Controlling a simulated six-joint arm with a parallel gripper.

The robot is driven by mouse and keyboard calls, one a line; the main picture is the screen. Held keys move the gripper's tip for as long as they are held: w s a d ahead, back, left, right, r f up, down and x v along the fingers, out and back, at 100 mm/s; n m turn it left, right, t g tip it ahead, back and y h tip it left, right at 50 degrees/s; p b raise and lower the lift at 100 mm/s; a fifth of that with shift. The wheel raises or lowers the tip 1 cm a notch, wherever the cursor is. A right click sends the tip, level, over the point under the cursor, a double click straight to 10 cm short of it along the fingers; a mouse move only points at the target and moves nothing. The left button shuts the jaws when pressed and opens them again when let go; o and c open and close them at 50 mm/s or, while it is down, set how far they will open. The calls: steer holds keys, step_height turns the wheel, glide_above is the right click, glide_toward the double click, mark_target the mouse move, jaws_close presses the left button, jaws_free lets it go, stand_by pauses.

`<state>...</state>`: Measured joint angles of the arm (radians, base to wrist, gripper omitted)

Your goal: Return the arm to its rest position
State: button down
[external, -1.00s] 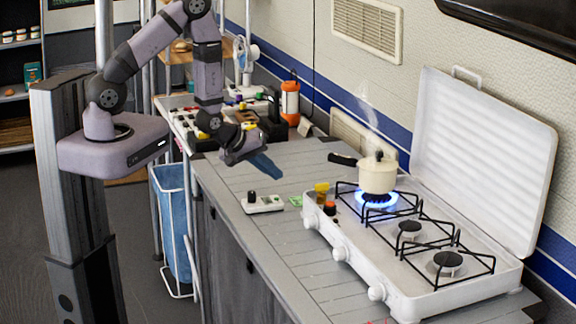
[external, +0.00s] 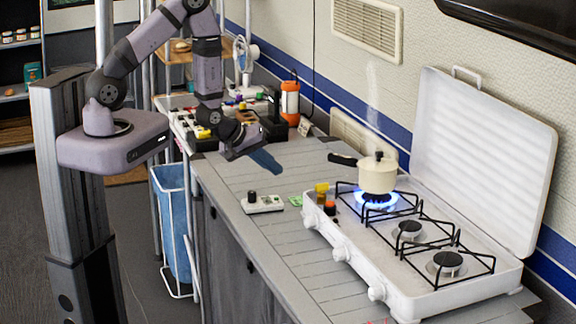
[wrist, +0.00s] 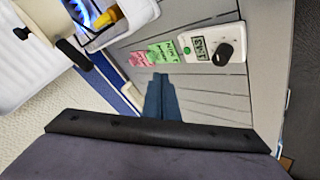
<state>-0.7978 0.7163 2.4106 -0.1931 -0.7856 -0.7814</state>
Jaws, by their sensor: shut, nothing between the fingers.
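My gripper (external: 264,159) hangs above the back part of the grey counter (external: 243,177), left of the stove. Its blue-grey fingers are shut with nothing between them. In the wrist view the shut fingers (wrist: 159,96) point over the counter slats. My arm rises from its base at the left, bends at the top and comes down over the counter. The gripper touches nothing that I can see.
A white stove (external: 375,245) with an open lid carries a steaming cream pot (external: 378,176) over a lit blue flame. A white timer device (external: 262,204) and sticky notes (wrist: 165,52) lie on the counter. An orange lantern (external: 290,102) and cluttered items stand behind.

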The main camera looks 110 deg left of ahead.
steer(key=w+d+r+m+h, duration=0.25)
steer(key=d+m, duration=0.25)
steer(key=d, duration=0.4)
steer(key=w+d+r+m+h, duration=0.2)
steer(key=w+d+m+h, duration=0.15)
steer(key=d, duration=0.55)
steer(key=s+d+r+m+g+h, duration=0.1)
steer(key=s+d+r+m+g, duration=0.1)
steer(key=s+d+m, duration=0.4)
steer(key=s+d+r+m+g+b, duration=0.1)
steer(key=s+d+r+m+g, duration=0.2)
steer(key=s+d+m, duration=0.3)
steer(key=d+r, duration=0.1)
steer(key=d, duration=0.2)
steer(key=shift+d+r+h, duration=0.25)
steer(key=shift+d+h, duration=0.15)
steer(key=shift+s, duration=0.1)
